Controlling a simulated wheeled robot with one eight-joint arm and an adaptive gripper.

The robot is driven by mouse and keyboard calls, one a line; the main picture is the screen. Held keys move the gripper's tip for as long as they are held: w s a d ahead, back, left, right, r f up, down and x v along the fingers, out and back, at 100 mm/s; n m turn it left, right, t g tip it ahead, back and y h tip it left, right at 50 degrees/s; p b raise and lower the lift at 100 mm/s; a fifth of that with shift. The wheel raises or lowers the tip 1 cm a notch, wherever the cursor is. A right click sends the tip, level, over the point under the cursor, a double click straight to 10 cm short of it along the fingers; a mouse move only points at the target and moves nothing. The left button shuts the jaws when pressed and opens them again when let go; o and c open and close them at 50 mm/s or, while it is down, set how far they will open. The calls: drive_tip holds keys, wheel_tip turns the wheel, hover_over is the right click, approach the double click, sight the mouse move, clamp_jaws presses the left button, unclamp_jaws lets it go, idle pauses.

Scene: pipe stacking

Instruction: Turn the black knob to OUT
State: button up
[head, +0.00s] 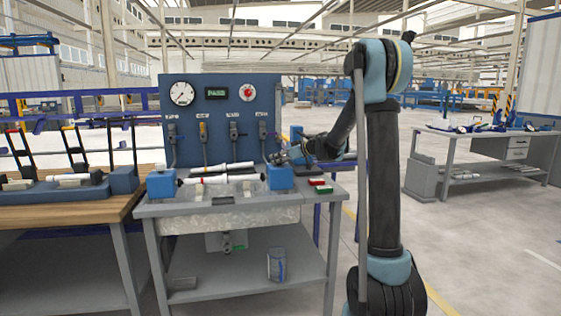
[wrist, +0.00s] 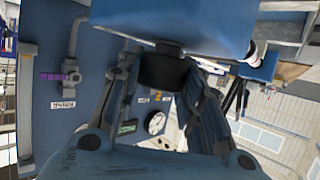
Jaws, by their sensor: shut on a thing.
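The black knob (wrist: 163,72) sits on the underside, in the wrist view, of a blue block (wrist: 175,25). My gripper (wrist: 166,80) has one finger on each side of the knob and is shut on it. In the head view my gripper (head: 284,157) is at the right end of the bench, by the right blue block (head: 280,178). The knob cannot be made out there. No OUT marking is readable in either view, so the knob's setting cannot be told.
The blue panel (head: 222,92) behind carries a gauge (head: 182,93), a green display reading PASS (head: 216,93) and a red dial (head: 248,92). A white pipe (head: 222,167) lies across the bench. Red and green buttons (head: 320,186) are at its right edge. A wooden bench (head: 70,206) stands left.

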drive_tip(key=n+g, duration=0.2)
drive_tip(key=n+g+y, duration=0.1)
drive_tip(key=g, duration=0.1)
drive_tip(key=n+g, duration=0.2)
drive_tip(key=shift+w+d+n+y, duration=0.25)
drive_tip(key=shift+w+n+y, duration=0.05)
drive_tip(key=shift+y, duration=0.1)
drive_tip(key=shift+o, duration=0.3)
drive_tip(key=shift+a+n+g, duration=0.1)
drive_tip(key=shift+n+g, duration=1.7)
drive_tip(key=shift+g, duration=0.4)
drive_tip(key=shift+r+g, duration=0.1)
drive_tip(key=shift+g, duration=0.2)
drive_tip(key=o, duration=1)
drive_tip(key=shift+s+a, duration=0.1)
wheel_tip(320, 180, up, 10)
drive_tip(key=shift+f, duration=0.15)
